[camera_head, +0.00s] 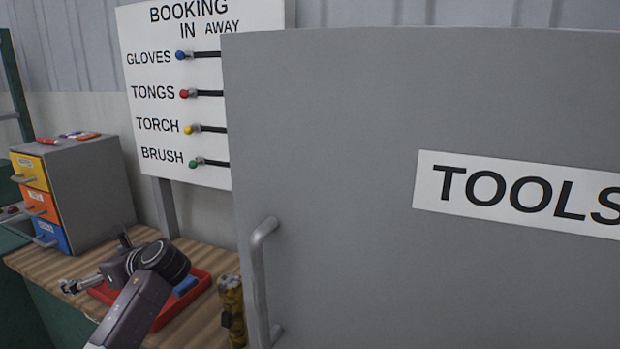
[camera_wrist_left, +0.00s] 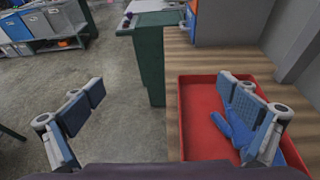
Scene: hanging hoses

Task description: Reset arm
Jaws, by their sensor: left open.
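My left arm reaches in from the bottom left of the head view, over the wooden bench. Its gripper (camera_head: 76,286) is small there, beside the left end of a red tray (camera_head: 197,289). In the left wrist view my left gripper (camera_wrist_left: 165,118) has its two fingers wide apart with nothing between them. Its right finger overlaps the red tray (camera_wrist_left: 196,97) in the picture, in front of a blue item (camera_wrist_left: 234,130) that looks like gloves. My right gripper is in neither view.
A grey TOOLS door (camera_head: 345,150) with a handle (camera_head: 259,280) fills the right. A drawer cabinet (camera_head: 95,190) stands on the bench at left. A yellow-brown cylinder (camera_head: 232,308) stands between tray and door. Open floor (camera_wrist_left: 110,85) lies left of the bench.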

